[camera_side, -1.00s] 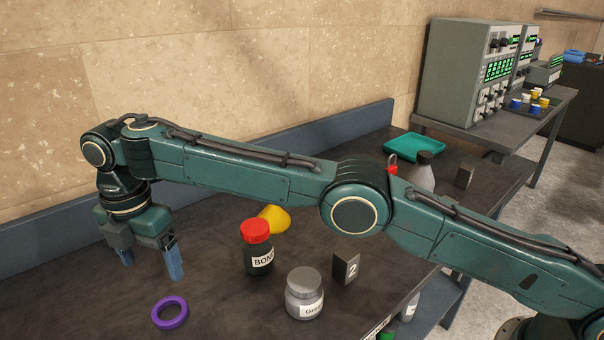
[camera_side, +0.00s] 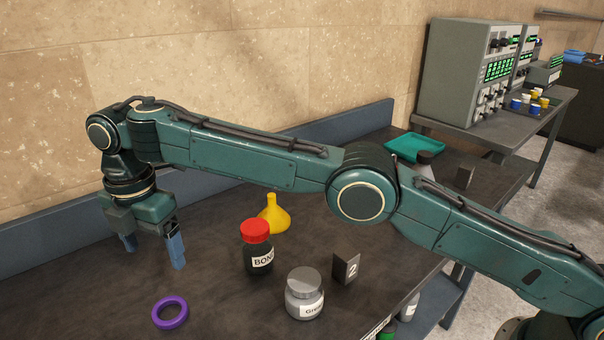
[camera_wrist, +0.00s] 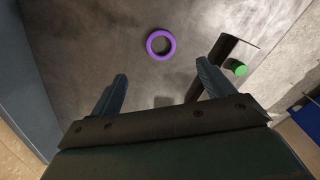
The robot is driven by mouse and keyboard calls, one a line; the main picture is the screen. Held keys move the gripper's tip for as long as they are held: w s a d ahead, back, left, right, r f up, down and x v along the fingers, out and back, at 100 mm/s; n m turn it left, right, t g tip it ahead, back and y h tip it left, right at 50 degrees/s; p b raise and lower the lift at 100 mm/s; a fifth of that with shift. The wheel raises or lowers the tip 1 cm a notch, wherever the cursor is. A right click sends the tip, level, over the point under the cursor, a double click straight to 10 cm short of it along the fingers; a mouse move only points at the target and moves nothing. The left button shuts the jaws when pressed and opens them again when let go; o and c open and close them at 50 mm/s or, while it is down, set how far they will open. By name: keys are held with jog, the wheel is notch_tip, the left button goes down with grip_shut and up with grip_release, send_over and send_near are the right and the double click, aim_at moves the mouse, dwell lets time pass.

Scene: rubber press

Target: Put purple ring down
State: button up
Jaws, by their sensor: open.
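The purple ring (camera_side: 155,314) lies flat on the dark table near its front left in the side view. It also shows in the wrist view (camera_wrist: 150,52), ahead of the fingers and apart from them. My gripper (camera_side: 153,246) is open and empty above the table, up and behind the ring in the side view. In the wrist view both blue fingers (camera_wrist: 162,82) are spread wide with nothing between them.
A teal tray (camera_side: 411,146) lies farther back. The table around the ring is clear.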

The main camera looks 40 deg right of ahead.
jog(key=d+r+m+t, duration=0.1)
jog(key=d+r+m, duration=0.5)
jog(key=d+r, duration=0.65)
jog(key=s+d+r+m+t, duration=0.1)
jog(key=s+d+r+m, duration=0.25)
jog(key=d, duration=0.25)
jog(key=s+d+r+m, duration=0.2)
jog(key=s+d, duration=0.3)
jog(key=d, duration=0.1)
jog(key=s+d+m+t, duration=0.2)
jog(key=s+d+m, duration=0.5)
jog(key=s+d, duration=0.5)
jog(key=s+d+f+m+t, duration=0.1)
jog(key=s+d+f+m, duration=0.2)
jog(key=s, duration=1)
notch_tip(320, 180, down, 6)
jog(key=m, duration=0.2)
jog(key=shift+d+r+m, duration=0.2)
jog(key=shift+m, duration=0.15)
jog(key=shift+c, duration=0.2)
jog(key=c, duration=0.4)
